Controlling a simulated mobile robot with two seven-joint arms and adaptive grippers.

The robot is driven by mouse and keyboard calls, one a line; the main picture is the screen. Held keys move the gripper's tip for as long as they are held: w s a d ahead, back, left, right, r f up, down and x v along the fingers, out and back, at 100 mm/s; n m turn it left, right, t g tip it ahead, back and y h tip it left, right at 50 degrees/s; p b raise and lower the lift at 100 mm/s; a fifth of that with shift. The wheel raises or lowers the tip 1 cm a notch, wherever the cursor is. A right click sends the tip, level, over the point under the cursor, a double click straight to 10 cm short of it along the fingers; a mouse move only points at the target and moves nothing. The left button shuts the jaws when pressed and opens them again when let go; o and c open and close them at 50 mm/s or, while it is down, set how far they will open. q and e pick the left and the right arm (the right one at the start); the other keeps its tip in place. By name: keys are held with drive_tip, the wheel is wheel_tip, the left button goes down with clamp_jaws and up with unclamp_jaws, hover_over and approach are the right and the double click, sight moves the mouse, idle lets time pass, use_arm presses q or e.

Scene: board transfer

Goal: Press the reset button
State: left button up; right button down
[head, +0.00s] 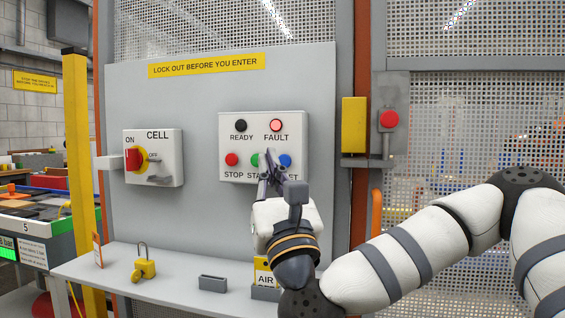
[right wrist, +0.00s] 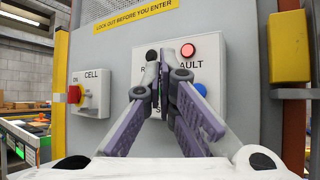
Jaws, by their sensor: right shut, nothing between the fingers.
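The button panel (head: 230,118) is a pale box on the grey cabinet wall. Its blue reset button (head: 285,161) is at the lower right, its label partly covered by my gripper; it also shows in the right wrist view (right wrist: 201,89). My right gripper (head: 268,160) is shut and empty, its tips in front of the panel between the green start button (head: 255,160) and the blue one. In the right wrist view the closed fingers (right wrist: 165,65) cover the panel's middle. I cannot tell whether the tips touch it. The fault lamp (head: 276,125) looks lit red. My left gripper is out of view.
The red stop button (head: 232,160) is left of the green one. A cell switch box (head: 170,175) with a red knob is further left. A shelf (head: 180,293) below holds a yellow padlock (head: 144,270). A red button (head: 389,119) sits on a post at right.

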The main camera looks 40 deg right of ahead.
sight(284, 161)
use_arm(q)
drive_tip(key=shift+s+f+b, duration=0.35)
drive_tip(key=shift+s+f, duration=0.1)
use_arm(e)
drive_tip(key=shift+w+d, duration=1.45)
drive_tip(key=shift+d, duration=0.2)
drive_tip(key=shift+w+d, duration=1.4)
drive_tip(key=shift+d, duration=0.25)
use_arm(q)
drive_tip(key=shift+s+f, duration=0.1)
use_arm(e)
drive_tip(key=shift+w+d, duration=0.25)
drive_tip(key=shift+d, duration=0.1)
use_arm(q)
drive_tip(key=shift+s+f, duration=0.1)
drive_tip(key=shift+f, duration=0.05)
use_arm(e)
drive_tip(key=shift+w+d, duration=0.3)
drive_tip(key=shift+d, duration=0.05)
drive_tip(key=shift+a, duration=0.1)
drive_tip(key=shift+s+a, duration=0.55)
drive_tip(key=shift+a, duration=0.05)
